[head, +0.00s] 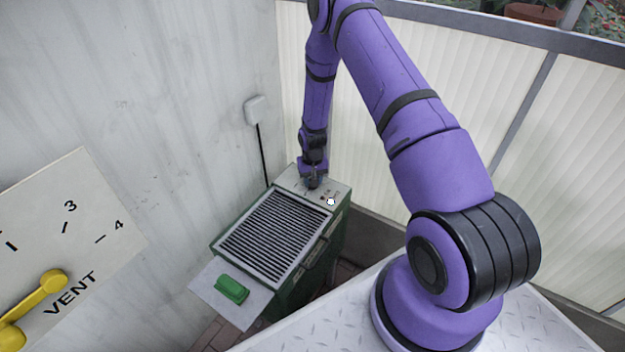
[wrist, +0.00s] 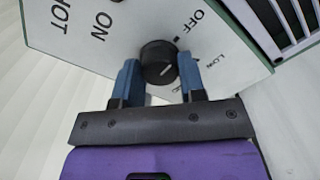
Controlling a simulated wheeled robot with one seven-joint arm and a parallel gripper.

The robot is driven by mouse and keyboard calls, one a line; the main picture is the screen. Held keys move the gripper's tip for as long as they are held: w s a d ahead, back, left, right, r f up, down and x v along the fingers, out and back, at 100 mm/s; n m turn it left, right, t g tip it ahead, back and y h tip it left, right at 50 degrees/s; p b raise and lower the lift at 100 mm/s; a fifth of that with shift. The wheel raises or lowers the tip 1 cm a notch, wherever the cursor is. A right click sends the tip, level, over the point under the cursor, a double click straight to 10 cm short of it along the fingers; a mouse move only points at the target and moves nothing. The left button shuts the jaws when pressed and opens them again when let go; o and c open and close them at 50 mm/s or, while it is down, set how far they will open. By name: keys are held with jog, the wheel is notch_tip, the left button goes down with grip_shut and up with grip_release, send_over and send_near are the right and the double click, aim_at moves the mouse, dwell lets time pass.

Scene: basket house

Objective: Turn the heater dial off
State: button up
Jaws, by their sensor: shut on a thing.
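The heater (head: 285,235) is a green box with a dark slatted grille, standing by the wall. Its pale control panel (head: 338,190) is at the far end. In the wrist view the black heater dial (wrist: 156,56) sits on that panel (wrist: 70,38), by the printed words OFF and LOW. A short white line on the dial lies on its right, lower part; I cannot tell exactly which mark it points to. My gripper (wrist: 157,72) has its two blue fingers on either side of the dial, shut on it. In the head view my gripper (head: 312,182) hides the dial.
A green block (head: 231,290) lies on a pale sheet at the heater's near end. A VENT panel (head: 95,215) with a yellow lever (head: 42,290) is at the left. A wall socket (head: 256,108) with a black cord is behind the heater.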

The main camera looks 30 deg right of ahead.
jog(key=o, duration=0.9)
notch_tip(320, 180, up, 11)
jog(key=shift+f, duration=0.15)
dwell(0.4)
